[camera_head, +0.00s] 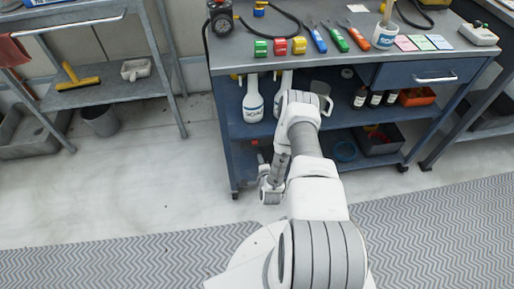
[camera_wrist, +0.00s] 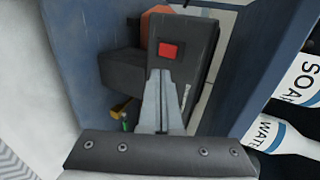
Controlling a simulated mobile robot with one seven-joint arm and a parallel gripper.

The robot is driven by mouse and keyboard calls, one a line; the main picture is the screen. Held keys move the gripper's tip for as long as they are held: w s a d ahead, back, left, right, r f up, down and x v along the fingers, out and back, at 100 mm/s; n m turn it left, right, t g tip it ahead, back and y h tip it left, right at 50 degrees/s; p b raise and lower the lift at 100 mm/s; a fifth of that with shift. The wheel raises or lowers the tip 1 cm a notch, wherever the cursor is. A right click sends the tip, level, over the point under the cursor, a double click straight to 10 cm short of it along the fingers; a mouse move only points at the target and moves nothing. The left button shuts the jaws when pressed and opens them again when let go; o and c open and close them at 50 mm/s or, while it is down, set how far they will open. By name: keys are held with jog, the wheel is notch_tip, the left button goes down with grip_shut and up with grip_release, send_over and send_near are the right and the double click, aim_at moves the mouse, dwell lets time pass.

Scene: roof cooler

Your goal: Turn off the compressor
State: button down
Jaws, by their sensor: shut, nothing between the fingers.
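A dark grey box-shaped device (camera_wrist: 188,65), apparently the compressor, fills the middle of the wrist view. A square red button (camera_wrist: 169,50) is set in its face. My gripper (camera_wrist: 160,76) is shut and empty. Its fingertips point at the device just below the red button in the picture. I cannot tell whether they touch its face. In the head view my arm hides much of the lower left part of the blue workbench (camera_head: 224,120), and I cannot make out the device clearly there.
Soap and water bottles (camera_wrist: 278,135) stand close at the right in the wrist view. Open floor (camera_head: 150,185) lies left of the bench.

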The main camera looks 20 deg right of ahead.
aim_at(256, 141)
jog(key=b+x, duration=0.1)
jog(key=x, duration=0.1)
jog(key=r+b+x, duration=0.1)
jog(key=x, duration=0.4)
jog(key=shift+w+d+b, duration=0.1)
jog(key=shift+w+b, duration=0.3)
jog(key=shift+w, duration=0.1)
jog(key=shift+w+d+r, duration=0.15)
jog(key=shift+w+r, duration=0.05)
jog(key=shift+w, duration=0.35)
jog(key=shift+r, duration=0.15)
